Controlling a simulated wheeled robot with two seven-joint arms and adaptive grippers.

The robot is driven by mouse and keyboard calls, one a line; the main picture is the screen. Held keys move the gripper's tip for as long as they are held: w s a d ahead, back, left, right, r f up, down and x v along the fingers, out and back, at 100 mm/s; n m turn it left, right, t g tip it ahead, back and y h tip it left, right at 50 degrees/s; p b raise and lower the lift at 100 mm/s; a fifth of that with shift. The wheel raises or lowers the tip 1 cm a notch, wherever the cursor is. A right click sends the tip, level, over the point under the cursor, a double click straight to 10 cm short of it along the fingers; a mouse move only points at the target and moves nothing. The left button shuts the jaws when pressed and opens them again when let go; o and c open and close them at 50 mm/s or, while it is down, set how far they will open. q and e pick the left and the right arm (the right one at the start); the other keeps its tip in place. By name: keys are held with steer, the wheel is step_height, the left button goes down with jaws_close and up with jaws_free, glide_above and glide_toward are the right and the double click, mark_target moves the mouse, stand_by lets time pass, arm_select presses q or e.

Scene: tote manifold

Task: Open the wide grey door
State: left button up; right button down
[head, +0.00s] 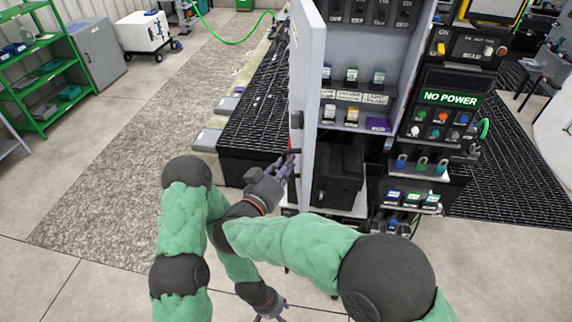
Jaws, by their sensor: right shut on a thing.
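The wide grey door (308,95) belongs to a tall cabinet and stands open, swung out on the left side, with the shelves inside showing to its right. My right gripper (283,165) is at the door's left edge, shut at a dark handle (288,152); its fingers hide part of the contact. My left gripper (270,312) is low at the bottom edge of the picture, apart from the door. It is small and partly cut off, so its jaws cannot be read.
The cabinet's shelves (352,97) hold several small boxes. A control panel reading NO POWER (450,98) stands to the right. A black grating (250,115) lies left of the door. A green rack (45,65) is far left. Floor (95,215) at the left is clear.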

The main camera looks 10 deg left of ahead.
steer(key=c, duration=1.1)
jaws_free()
